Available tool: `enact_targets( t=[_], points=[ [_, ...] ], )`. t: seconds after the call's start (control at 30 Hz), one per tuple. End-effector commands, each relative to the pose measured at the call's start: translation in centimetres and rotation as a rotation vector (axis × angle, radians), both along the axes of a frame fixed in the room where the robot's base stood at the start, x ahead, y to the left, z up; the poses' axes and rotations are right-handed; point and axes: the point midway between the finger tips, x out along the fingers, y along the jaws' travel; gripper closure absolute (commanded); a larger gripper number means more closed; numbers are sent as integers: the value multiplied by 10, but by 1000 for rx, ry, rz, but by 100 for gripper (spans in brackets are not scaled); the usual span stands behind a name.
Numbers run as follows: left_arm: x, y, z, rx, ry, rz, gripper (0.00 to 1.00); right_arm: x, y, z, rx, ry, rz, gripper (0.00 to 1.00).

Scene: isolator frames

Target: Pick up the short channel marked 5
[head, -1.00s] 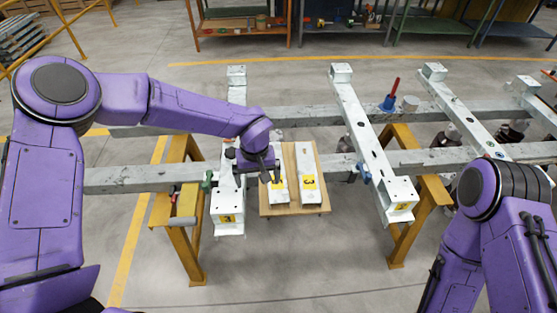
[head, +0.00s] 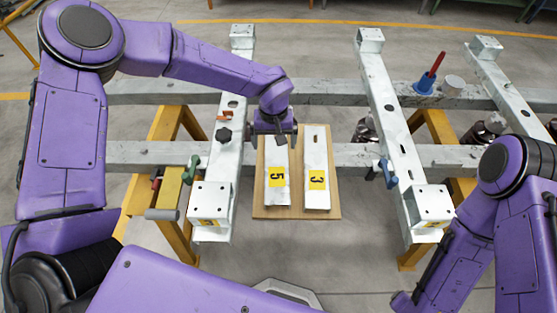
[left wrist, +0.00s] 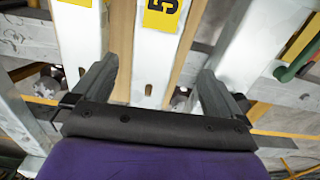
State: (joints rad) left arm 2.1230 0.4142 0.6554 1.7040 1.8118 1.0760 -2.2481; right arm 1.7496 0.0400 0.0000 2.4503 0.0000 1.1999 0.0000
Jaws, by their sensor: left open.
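The short white channel marked 5 (head: 277,177) lies on a wooden board (head: 329,211), with its yellow label near its lower end. A similar channel marked 3 (head: 316,165) lies parallel on its right. My left gripper (head: 277,141) is over the upper end of channel 5 and hides that end. In the left wrist view channel 5 (left wrist: 148,60) runs between the two spread fingers of my left gripper (left wrist: 156,80), with a slot near its end. The fingers appear apart from it, with nothing held. My right arm shows at the right, but its gripper is out of view.
Long white crossbeams stand left (head: 214,165) and right (head: 392,125) of the board, on grey rails (head: 345,156) over yellow trestles (head: 180,130). The left beam is close to my left gripper. Clamps and a blue-based red-handled tool (head: 428,76) are on the frame.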

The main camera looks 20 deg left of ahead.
Motion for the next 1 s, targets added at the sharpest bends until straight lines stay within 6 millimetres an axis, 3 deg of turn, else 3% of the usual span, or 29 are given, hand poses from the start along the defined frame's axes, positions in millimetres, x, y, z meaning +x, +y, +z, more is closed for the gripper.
enact_targets(
  t=[0.6, 0.87, 1.0],
  points=[
    [1, -5, -95, 1, 3, -1, 0, 0, 0, 27, -1, -1, 0, 32],
    [2, -5, -101, 1, 0, 0, 0, 0, 0, 26, -1, -1, 0, 32],
    [1, -5, -101, 1, 1, 0, 46, 0, 0, 26, -1, -1, 0, 32]
  ],
)
